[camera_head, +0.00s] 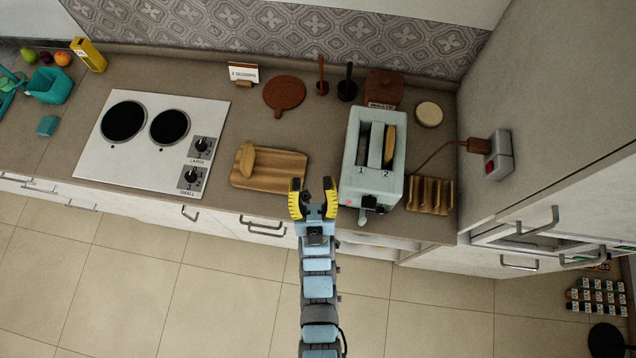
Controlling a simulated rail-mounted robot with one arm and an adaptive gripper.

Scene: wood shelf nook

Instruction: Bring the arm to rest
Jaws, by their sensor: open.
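My gripper (314,192) is open and empty, with its yellow-and-black fingers spread apart. It is over the counter's front edge, between a wooden board (270,177) on its left and a pale blue toaster (356,185) on its right. My blue segmented arm reaches up to it from the bottom of the view, over the floor. Nothing shows between the fingers. I cannot tell how high the gripper is above the counter.
The toaster has a bread slice (390,145) in its right slot. A wooden rack (431,195) stands right of it. A white cooktop (150,143) lies to the left. A tall cabinet (560,90) bounds the right side. The tiled floor (180,290) in front is clear.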

